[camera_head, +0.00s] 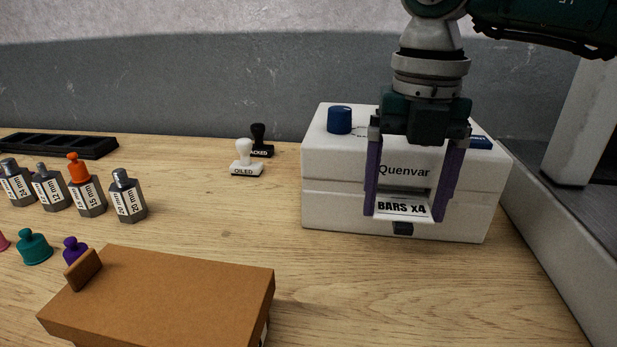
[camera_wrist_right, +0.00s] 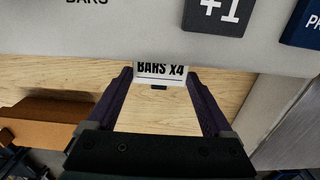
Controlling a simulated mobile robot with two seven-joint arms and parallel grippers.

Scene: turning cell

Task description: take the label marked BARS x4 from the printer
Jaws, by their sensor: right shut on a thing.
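The white label marked BARS x4 (camera_head: 403,207) is at the front slot of the white printer (camera_head: 340,190), which reads Quenvar. My right gripper (camera_head: 404,215) comes down from above, in front of the printer, with one purple finger at each side of the label. It is shut on the label. In the right wrist view the label (camera_wrist_right: 160,70) shows between the tips of my right gripper (camera_wrist_right: 160,78). I cannot tell whether the label is still attached at the slot. My left gripper is not in view.
A brown box (camera_head: 180,295) lies at the front left. Several grey hexagonal bars with labels (camera_head: 128,200) stand at the left, near a black tray (camera_head: 60,146). Two stamps, white (camera_head: 246,160) and black (camera_head: 260,142), stand left of the printer. A grey machine edge (camera_head: 560,230) is at right.

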